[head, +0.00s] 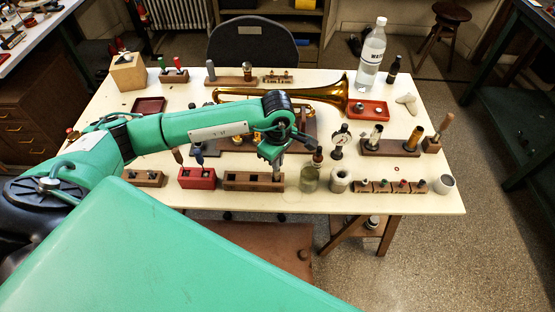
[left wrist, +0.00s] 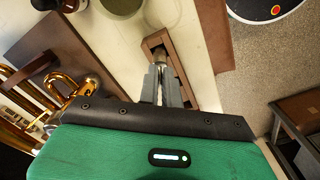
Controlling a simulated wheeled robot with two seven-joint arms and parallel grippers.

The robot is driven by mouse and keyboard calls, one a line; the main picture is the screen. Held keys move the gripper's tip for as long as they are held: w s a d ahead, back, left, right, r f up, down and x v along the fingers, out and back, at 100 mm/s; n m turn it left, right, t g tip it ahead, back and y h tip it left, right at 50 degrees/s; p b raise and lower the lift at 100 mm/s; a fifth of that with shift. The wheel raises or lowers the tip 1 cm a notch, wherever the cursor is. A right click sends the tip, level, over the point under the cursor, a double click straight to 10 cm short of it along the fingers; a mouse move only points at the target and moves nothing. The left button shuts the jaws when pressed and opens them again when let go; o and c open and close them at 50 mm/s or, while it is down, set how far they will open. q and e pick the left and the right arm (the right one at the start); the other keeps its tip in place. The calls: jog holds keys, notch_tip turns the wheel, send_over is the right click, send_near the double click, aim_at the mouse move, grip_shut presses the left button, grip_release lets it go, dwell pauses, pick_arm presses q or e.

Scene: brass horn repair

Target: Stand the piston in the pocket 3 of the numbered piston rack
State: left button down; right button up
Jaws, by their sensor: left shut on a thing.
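My left gripper (head: 276,168) is shut on a slim grey metal piston (left wrist: 164,56), seen between its fingers in the left wrist view. The gripper points down over the right end of a long brown wooden rack (head: 238,181) near the table's front edge. This looks like the piston rack; its numbers are too small to read. In the left wrist view the rack's wooden rim (left wrist: 187,82) surrounds the piston's far end. I cannot tell how deep the piston sits in the pocket. My right gripper is not in view.
A glass jar (head: 309,180) stands just right of the rack, and a red block (head: 197,178) stands to its left. A row of small wooden blocks (head: 391,187) is further right.

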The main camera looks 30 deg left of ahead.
pick_arm(q)
jog(key=shift+f+b, duration=0.35)
jog(key=shift+f, duration=0.1)
jog(key=c, duration=1.5)
grip_release()
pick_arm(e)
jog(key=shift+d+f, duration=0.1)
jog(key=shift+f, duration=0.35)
pick_arm(q)
jog(key=shift+r, duration=0.15)
notch_tip(320, 180, up, 14)
jog(key=b, duration=0.2)
jog(key=shift+f+b, duration=0.2)
jog(key=shift+b, duration=0.15)
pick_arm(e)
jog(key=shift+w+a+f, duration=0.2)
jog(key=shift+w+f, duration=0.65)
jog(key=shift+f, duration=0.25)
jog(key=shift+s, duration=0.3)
